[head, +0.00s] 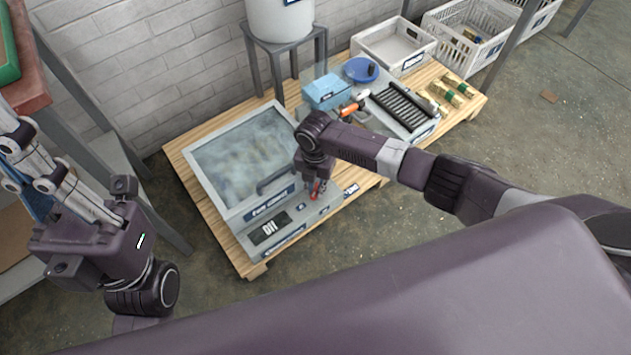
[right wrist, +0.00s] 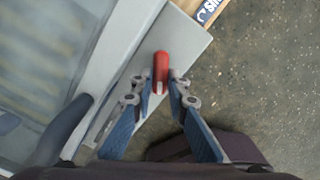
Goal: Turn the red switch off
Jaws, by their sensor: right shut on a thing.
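The red switch (right wrist: 160,72) is a small red lever on the grey front panel of the lidded machine (head: 224,222). In the right wrist view it stands between the two fingertips of my right gripper (right wrist: 161,84), which is closed on it. In the head view my right gripper (head: 317,188) points down at the panel, and only a bit of the red switch (head: 314,192) shows beside its fingers. My left gripper (head: 45,185) is at the left, away from the machine. Its fingertips are not clear.
The machine has a glass lid with a dark handle (head: 276,180) and a dark display (head: 269,227). It stands on a wooden pallet (head: 189,176). A light-blue box (head: 326,92), a blue plate (head: 355,70) and a black roller rack (head: 402,106) are behind. White crates (head: 393,45) stand farther back.

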